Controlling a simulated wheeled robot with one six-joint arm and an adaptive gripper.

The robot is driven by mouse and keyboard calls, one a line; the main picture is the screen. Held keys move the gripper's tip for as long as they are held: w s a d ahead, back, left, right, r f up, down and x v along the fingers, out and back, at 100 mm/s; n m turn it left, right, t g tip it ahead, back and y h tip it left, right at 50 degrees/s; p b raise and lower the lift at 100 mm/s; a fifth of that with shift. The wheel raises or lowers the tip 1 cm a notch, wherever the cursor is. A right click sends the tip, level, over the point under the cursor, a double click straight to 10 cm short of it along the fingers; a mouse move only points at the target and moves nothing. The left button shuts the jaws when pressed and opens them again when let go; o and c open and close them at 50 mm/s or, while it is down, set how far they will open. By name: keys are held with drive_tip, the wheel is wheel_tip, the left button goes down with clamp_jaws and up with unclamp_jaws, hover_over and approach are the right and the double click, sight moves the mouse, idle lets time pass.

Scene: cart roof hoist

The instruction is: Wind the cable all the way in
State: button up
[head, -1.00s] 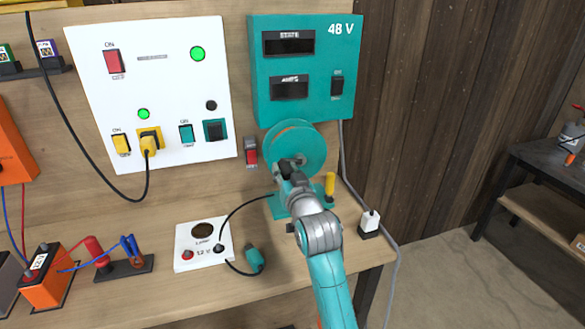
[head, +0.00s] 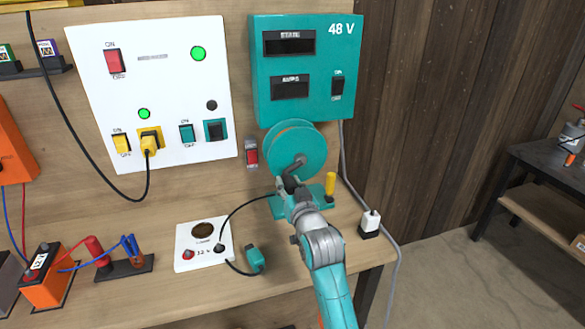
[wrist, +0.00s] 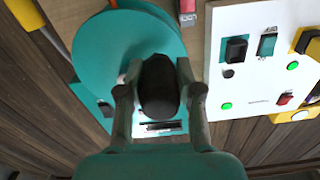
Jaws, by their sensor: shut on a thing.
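The teal cable reel (head: 286,145) stands upright on its base at the back of the bench. Its grey crank arm (head: 296,165) runs from the hub down and left. My gripper (head: 289,184) is shut on the dark crank knob at the reel's lower front. In the wrist view my gripper (wrist: 158,92) has one finger on each side of the black knob (wrist: 158,85), in front of the teal reel disc (wrist: 115,45). A black cable (head: 235,208) leaves the reel's base and loops left over the bench.
A yellow-handled lever (head: 330,184) stands right of the reel. A white plug-like block (head: 369,223) sits near the bench's right edge. The teal 48 V panel (head: 305,65) hangs above, beside a white switch panel (head: 165,70) with two green lights lit.

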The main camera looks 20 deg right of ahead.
drive_tip(key=shift+d+f, duration=1.15)
drive_tip(key=shift+f, duration=0.15)
drive_tip(key=d, duration=0.4)
drive_tip(key=shift+s+f, duration=0.1)
drive_tip(key=shift+f, duration=0.1)
drive_tip(key=shift+d+r, duration=0.4)
drive_tip(key=shift+d, duration=0.3)
drive_tip(key=shift+d+r, duration=0.35)
drive_tip(key=shift+d, duration=0.3)
drive_tip(key=o, duration=1.5)
drive_tip(key=shift+c, duration=0.2)
